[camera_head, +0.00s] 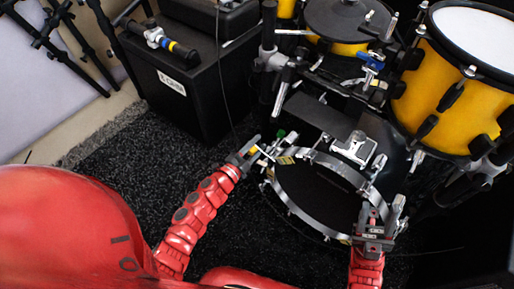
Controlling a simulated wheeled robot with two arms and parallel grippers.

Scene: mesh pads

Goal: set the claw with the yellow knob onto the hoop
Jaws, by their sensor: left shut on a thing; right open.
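The hoop (292,208) is the silver ring of the low drum at the centre, lying tilted around a dark head. My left gripper (250,150) is at the upper left of the hoop, shut on the claw with the yellow knob (255,149). Only a little of the claw shows past the fingers, and I cannot tell whether it touches the hoop. My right gripper (380,222) is open at the right side of the hoop, close to its edge. I cannot tell whether it touches the hoop.
A green knob (281,134) sits by the hoop's upper left. A pedal (356,148) stands at the hoop's far edge. Yellow drums (440,98) and stands crowd the back and right. A black case (184,84) stands at the back left. Dark carpet (135,160) lies open at left.

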